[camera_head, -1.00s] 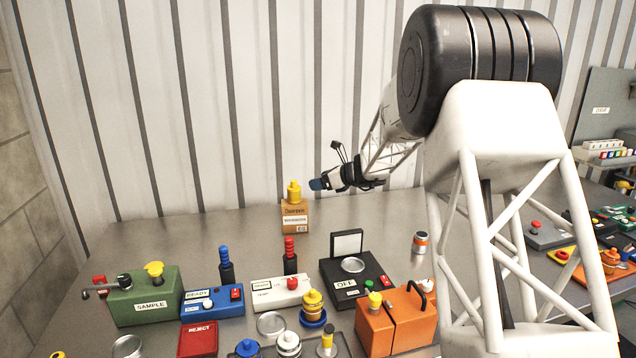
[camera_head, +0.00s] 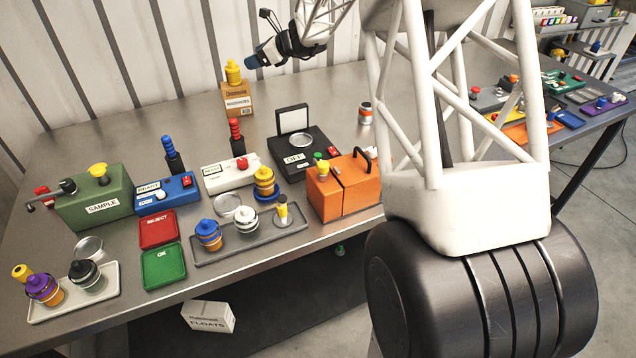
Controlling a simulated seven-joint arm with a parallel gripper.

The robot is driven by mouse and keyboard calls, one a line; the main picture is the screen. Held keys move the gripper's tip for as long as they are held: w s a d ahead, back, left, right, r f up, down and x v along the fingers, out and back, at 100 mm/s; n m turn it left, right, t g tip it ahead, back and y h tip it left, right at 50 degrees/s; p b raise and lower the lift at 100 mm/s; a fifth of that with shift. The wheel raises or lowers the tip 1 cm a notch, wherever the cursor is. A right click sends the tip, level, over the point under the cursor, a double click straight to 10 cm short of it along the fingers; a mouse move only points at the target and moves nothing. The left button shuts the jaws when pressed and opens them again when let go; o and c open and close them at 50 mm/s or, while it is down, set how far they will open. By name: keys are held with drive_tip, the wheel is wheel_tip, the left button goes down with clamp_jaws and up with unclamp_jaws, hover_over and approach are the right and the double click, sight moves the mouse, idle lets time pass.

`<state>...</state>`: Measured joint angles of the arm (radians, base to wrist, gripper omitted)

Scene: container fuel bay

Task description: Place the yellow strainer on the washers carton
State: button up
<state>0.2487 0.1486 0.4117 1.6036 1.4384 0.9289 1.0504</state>
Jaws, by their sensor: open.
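The washers carton (camera_head: 238,100), a small brown box with a white label, stands upright at the back of the table. A yellow knobbed piece (camera_head: 233,73), which looks like the yellow strainer, sits upright on top of it. My gripper (camera_head: 252,62), with blue tips, is open and empty just right of the yellow piece and slightly higher. The tips appear apart from it, though the depth between them is hard to judge. Another yellow-topped piece (camera_head: 265,183) with orange bands stands on a blue base farther forward on the table.
A grey tray (camera_head: 212,257) holds blue-topped and white-topped pieces. An orange case (camera_head: 340,188), a black scale-like box (camera_head: 312,160), a green SAMPLE box (camera_head: 85,205) and a small can (camera_head: 365,113) stand around. The table right of the carton is clear.

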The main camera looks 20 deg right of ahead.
drive_tip(key=s+a+r+n+g+h, duration=0.1)
drive_tip(key=s+a+r+n+g, duration=0.2)
drive_tip(key=s, duration=0.7)
drive_tip(key=s+a+r+n+h, duration=0.1)
drive_tip(key=s+a+n, duration=0.4)
drive_tip(key=s, duration=0.5)
drive_tip(key=s+a+r+n+g+h, duration=0.15)
drive_tip(key=s+n, duration=0.35)
drive_tip(key=s, duration=0.5)
drive_tip(key=s+f+n+h, duration=0.1)
drive_tip(key=s+n, duration=0.3)
drive_tip(key=s, duration=0.6)
drive_tip(key=s+d+f+n+g+h, duration=0.1)
drive_tip(key=s+f+n+h, duration=0.1)
drive_tip(key=s, duration=0.8)
drive_tip(key=s+f+n+h, duration=0.2)
drive_tip(key=s+n, duration=0.4)
drive_tip(key=s, duration=0.4)
drive_tip(key=shift+s+d+g+h, duration=0.25)
drive_tip(key=shift+g+h, duration=0.1)
drive_tip(key=shift+h, duration=0.3)
